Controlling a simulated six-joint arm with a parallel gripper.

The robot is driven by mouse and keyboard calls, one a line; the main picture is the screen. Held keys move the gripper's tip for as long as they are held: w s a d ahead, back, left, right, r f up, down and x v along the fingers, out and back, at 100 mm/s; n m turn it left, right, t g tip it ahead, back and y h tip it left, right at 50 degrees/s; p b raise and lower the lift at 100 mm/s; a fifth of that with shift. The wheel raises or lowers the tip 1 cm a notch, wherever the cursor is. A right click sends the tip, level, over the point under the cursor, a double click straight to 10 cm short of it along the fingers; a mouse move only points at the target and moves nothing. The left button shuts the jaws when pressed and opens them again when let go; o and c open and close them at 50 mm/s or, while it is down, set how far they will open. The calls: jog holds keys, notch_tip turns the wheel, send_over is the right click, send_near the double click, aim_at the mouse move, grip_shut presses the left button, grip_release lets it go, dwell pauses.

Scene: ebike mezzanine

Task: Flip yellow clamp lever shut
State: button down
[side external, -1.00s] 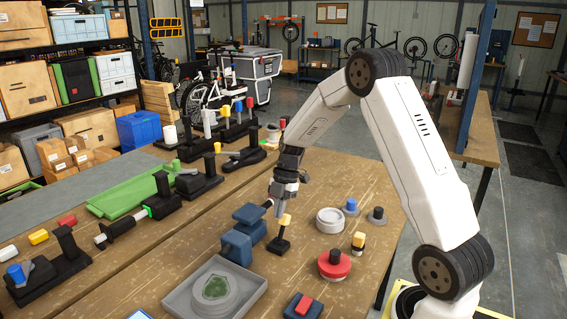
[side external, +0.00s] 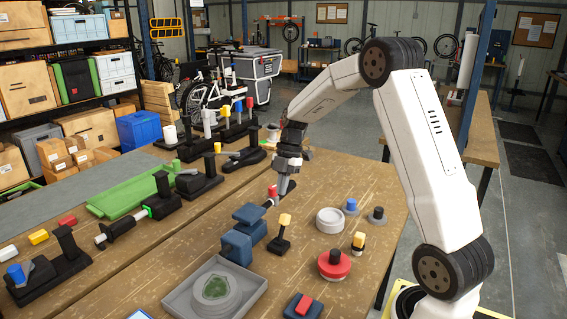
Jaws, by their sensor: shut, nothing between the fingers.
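An upright yellow lever handle (side external: 225,110) stands in the row of black toggle clamps at the back of the bench. My gripper (side external: 285,192) points down over the near bench, well in front of and to the right of that clamp and apart from it. Its fingers are shut with nothing between them. A second yellow-topped lever (side external: 285,220) on a small black base stands upright on the near bench, just below my fingertips in the picture. I cannot tell from this view which yellow lever is the clamp's.
A blue vise (side external: 238,246) with a red part (side external: 272,191) near its end stands left of the black base. Bare wood lies at front right.

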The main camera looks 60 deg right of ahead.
jog(key=shift+d+r, duration=1.05)
jog(key=shift+d, duration=0.15)
jog(key=shift+a, duration=0.15)
jog(key=s+a+f+m+t+h, duration=0.1)
jog(key=s+a+f+m+h, duration=0.1)
jog(key=s+a+m, duration=0.4)
jog(key=s+a+f+m+t+h, duration=0.1)
jog(key=s+a+f+m, duration=0.4)
jog(key=a+m, duration=0.7)
jog(key=shift+s+a+t+h, duration=0.3)
jog(key=shift+s+a+h, duration=0.3)
jog(key=shift+s+a, duration=0.4)
